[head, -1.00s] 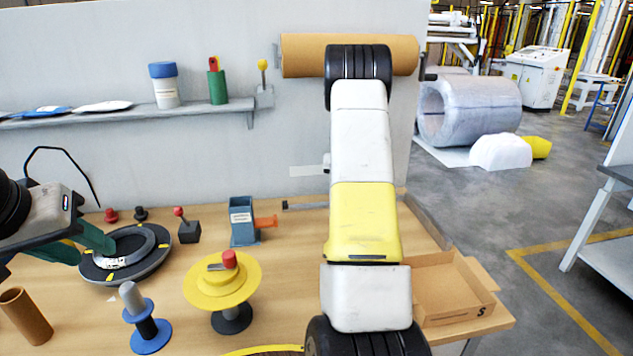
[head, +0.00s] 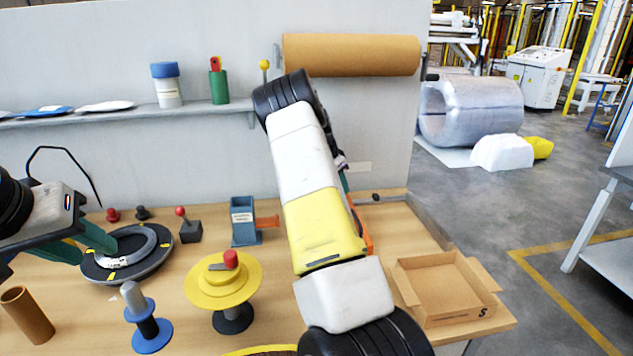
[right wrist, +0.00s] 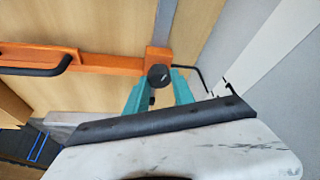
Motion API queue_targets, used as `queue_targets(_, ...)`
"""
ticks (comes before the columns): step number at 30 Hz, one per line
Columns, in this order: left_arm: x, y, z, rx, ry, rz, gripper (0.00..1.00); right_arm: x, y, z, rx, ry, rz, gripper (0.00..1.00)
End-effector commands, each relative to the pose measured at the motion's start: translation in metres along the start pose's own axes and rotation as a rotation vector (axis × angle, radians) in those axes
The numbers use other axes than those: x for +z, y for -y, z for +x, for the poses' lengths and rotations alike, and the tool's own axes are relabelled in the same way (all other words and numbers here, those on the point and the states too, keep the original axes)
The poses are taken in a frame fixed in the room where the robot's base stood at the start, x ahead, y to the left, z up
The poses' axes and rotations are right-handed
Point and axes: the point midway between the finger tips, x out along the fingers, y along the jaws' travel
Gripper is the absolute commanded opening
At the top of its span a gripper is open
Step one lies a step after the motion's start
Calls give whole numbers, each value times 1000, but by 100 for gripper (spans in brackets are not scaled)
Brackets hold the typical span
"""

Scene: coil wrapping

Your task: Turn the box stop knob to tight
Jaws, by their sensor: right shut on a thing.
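The box stop is an orange bar (right wrist: 105,64) with a dark knob (right wrist: 158,76) on its end block in the right wrist view. My right gripper (right wrist: 160,88) has its teal fingers on both sides of that knob and is shut on it. In the head view my right arm covers most of the box stop. A strip of orange (head: 362,228) and a teal finger (head: 344,180) show beside the arm. I cannot read the knob's setting. My left gripper (head: 97,247) is at the left with its teal fingers apart, beside the grey coil (head: 150,262) on the round turntable.
An open cardboard box (head: 443,290) lies at the table's right. A yellow reel (head: 222,295), a blue spool (head: 150,335) and a blue-grey holder (head: 243,225) stand left of my right arm. A brown roll (head: 350,54) hangs on the wall panel above.

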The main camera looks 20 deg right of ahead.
Motion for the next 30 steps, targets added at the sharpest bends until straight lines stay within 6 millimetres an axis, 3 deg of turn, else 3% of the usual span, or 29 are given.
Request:
queue_targets(18, 0, 0, 0, 0, 0, 0, 36, -2, 4, 0, 203, -2, 493, 0)
queue_targets(30, 0, 0, 0, 0, 0, 0, 36, -2, 4, 0, 262, -1, 638, 0)
